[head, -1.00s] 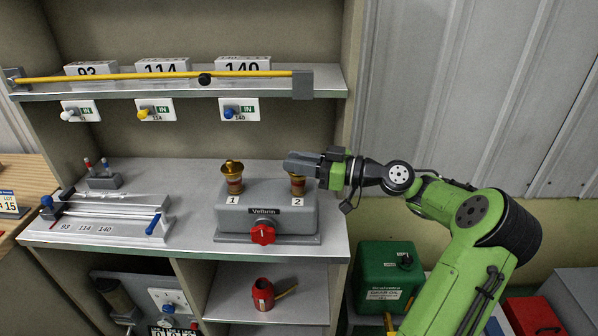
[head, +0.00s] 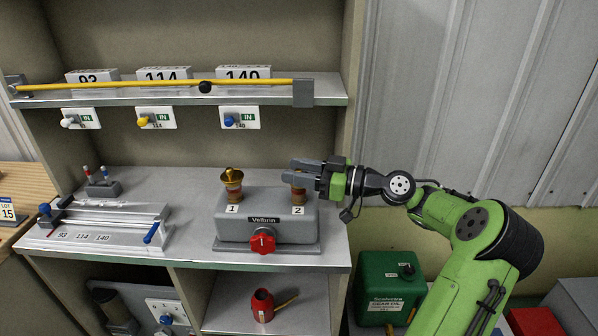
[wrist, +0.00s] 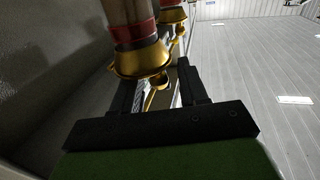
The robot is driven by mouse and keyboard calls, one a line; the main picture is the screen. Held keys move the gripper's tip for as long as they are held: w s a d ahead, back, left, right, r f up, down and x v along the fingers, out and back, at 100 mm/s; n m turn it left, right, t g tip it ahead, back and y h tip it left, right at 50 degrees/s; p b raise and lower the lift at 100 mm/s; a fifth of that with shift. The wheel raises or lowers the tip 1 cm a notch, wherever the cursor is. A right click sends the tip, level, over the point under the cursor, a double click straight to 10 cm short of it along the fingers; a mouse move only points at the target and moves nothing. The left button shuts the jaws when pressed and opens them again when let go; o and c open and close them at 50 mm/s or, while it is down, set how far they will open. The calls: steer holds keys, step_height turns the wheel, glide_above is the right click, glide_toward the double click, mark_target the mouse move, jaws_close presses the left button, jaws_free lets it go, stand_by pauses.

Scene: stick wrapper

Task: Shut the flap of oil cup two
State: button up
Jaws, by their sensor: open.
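Oil cup two (head: 298,193) stands on the right of the grey Velbrin box, above the label 2. It has a brass body with a reddish band; my gripper hides its top, so its flap cannot be made out in the head view. My gripper (head: 305,169) is open, coming from the right with its fingers at the top of the cup. In the wrist view a cup (wrist: 138,42), seemingly cup two, looms close, with its flared brass rim near the fingers (wrist: 160,85). A small brass piece (wrist: 157,88) shows between the fingers. I cannot tell whether they touch.
Oil cup one (head: 232,187) stands left of cup two on the grey box (head: 235,226), with a red knob (head: 263,243) in front. A shelf (head: 180,101) with a yellow rod crosses above. A grey slide fixture (head: 100,222) lies at left.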

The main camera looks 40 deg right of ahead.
steer(key=p+v, duration=0.3)
steer(key=v, duration=1.2)
steer(key=shift+s+d+p, duration=0.25)
steer(key=shift+p, duration=0.1)
steer(key=shift+f, duration=0.1)
